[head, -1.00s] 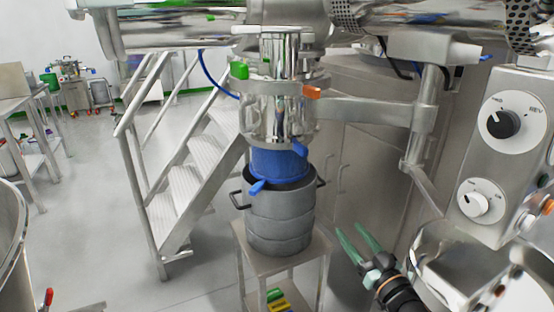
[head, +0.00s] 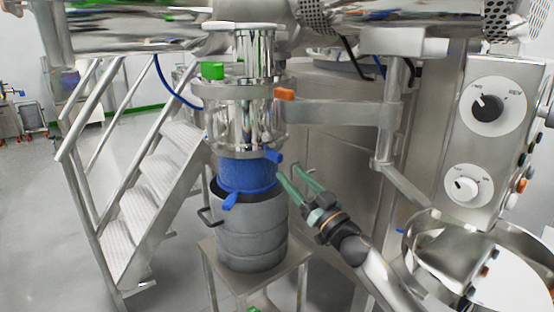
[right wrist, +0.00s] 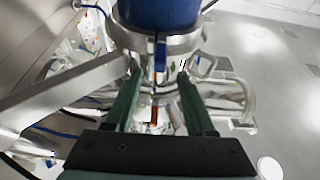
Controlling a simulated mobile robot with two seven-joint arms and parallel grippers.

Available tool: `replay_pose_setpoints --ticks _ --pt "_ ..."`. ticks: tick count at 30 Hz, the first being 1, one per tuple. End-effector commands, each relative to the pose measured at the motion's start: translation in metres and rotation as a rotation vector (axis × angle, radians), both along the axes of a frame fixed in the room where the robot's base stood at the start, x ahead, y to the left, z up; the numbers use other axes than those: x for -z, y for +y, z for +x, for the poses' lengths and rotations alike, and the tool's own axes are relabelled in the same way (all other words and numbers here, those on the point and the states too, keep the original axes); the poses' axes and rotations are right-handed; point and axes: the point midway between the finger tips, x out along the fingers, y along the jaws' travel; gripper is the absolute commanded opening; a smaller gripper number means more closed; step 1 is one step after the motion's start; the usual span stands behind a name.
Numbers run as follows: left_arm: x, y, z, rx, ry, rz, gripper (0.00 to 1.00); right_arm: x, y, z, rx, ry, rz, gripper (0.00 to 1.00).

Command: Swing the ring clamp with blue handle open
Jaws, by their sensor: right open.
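The ring clamp (head: 238,152) is a steel band between the shiny steel vessel above and the blue sleeve (head: 250,174) below. Its blue handle (head: 274,156) sticks out on the right side. My right gripper (head: 288,169) is open and empty, with its green fingers pointing at this handle from the lower right. In the right wrist view, which looks upside down, the blue handle (right wrist: 160,55) stands between the two fingertips (right wrist: 160,76). I cannot tell whether the fingers touch it. A second blue handle (head: 231,200) sits lower, at the drum's rim. My left gripper is out of view.
A grey drum (head: 250,235) stands on a small steel table (head: 218,262) below the sleeve. Green (head: 212,70) and orange (head: 285,94) handles sit higher on the vessel. A control box (head: 490,140) is at right, steel stairs (head: 150,190) at left. Floor is free farther left.

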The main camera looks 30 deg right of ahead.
Motion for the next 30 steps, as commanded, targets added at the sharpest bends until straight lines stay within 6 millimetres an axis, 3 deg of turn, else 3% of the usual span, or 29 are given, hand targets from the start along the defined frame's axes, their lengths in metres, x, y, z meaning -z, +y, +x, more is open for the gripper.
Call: replay_pose_setpoints --ticks 6,13,26,30 --pt "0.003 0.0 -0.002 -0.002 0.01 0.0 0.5 -0.015 0.002 0.033 0.001 -0.002 0.001 0.55" --pt "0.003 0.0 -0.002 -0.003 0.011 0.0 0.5 -0.024 0.004 0.057 0.001 -0.001 0.001 0.55" --pt "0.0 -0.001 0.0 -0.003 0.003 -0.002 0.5 -0.026 0.005 0.064 0.0 0.002 0.001 0.55" --pt "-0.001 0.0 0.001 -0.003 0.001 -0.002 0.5 -0.026 0.005 0.064 0.0 0.001 0.001 0.41"
